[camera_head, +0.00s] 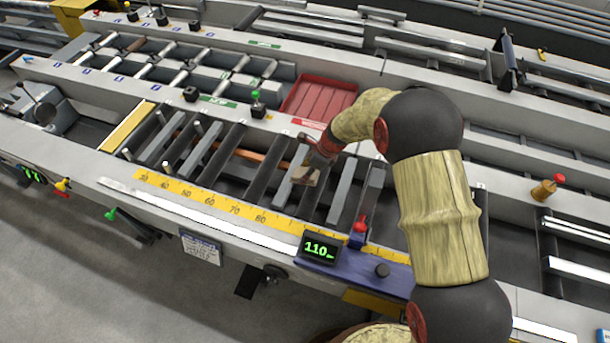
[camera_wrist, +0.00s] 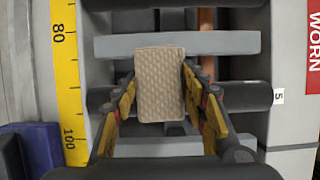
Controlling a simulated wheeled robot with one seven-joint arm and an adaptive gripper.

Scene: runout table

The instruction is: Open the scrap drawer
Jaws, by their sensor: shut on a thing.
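My gripper (camera_head: 309,164) is above the roller bed of the runout table, right of its middle. In the wrist view my gripper (camera_wrist: 160,72) has its yellow-padded fingers closed on both sides of a tan block (camera_wrist: 160,92) with a woven-looking surface. The block (camera_head: 305,177) is partly hidden by the fingers in the head view. I cannot tell whether it is clear of the rollers. A red slatted tray (camera_head: 322,97) lies open behind my gripper. No drawer marked as scrap can be made out.
A yellow ruler (camera_head: 205,200) runs along the bed's front edge. A red label reading WORN (camera_wrist: 313,40) is at the right in the wrist view. A display reading 110 (camera_head: 319,249) and a red-topped knob (camera_head: 360,226) stand at the front. An orange-brown bar (camera_head: 262,157) lies across the bed.

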